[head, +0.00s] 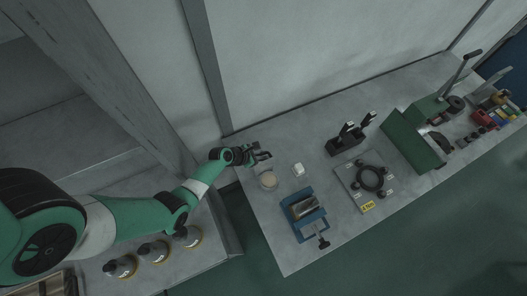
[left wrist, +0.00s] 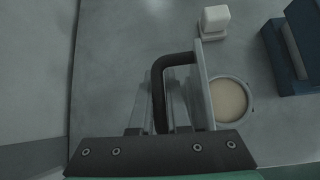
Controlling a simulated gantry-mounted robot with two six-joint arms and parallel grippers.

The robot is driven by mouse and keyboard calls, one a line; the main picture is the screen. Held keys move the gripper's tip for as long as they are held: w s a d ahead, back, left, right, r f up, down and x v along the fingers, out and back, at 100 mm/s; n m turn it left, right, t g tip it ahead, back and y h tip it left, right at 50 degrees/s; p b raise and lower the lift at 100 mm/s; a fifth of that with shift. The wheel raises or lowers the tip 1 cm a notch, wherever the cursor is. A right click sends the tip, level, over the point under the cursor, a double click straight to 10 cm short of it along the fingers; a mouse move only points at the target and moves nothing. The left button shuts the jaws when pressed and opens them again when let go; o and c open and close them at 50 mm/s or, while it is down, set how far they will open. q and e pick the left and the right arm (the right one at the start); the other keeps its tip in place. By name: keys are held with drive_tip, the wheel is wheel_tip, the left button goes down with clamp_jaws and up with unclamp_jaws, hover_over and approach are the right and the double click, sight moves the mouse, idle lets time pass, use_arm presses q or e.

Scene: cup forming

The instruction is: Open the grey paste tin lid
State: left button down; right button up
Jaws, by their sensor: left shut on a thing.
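The grey paste tin (head: 268,180) stands on the bench at its left end, open at the top with beige paste showing; it also shows in the left wrist view (left wrist: 230,100). The grey lid (left wrist: 203,85) is off the mouth and stands on edge, seen edge-on beside the tin's left rim. My left gripper (head: 262,155) is shut on the lid's dark bent handle (left wrist: 158,85), just behind the tin in the head view. I cannot tell whether the lid touches the tin. My right gripper is not in view.
A small white block (head: 298,169) stands right of the tin. A blue vice (head: 303,212) is in front of it. Further right are a black tool stand (head: 347,140), a plate with a dark ring (head: 371,179) and a green press (head: 412,138). A wall runs behind the bench.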

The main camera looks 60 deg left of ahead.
use_arm(q)
drive_tip(key=c, duration=1.2)
unclamp_jaws()
drive_tip(key=shift+s+d+f, duration=0.1)
drive_tip(key=shift+d+f, duration=0.1)
drive_tip(key=shift+o, duration=0.2)
drive_tip(key=shift+d, duration=0.1)
drive_tip(key=shift+r, duration=0.15)
drive_tip(key=shift+s+r+p, duration=0.15)
drive_tip(key=shift+r+p, duration=0.15)
drive_tip(key=p+v, duration=0.3)
drive_tip(key=v, duration=0.3)
drive_tip(key=shift+s+r, duration=0.2)
drive_tip(key=shift+s, duration=0.2)
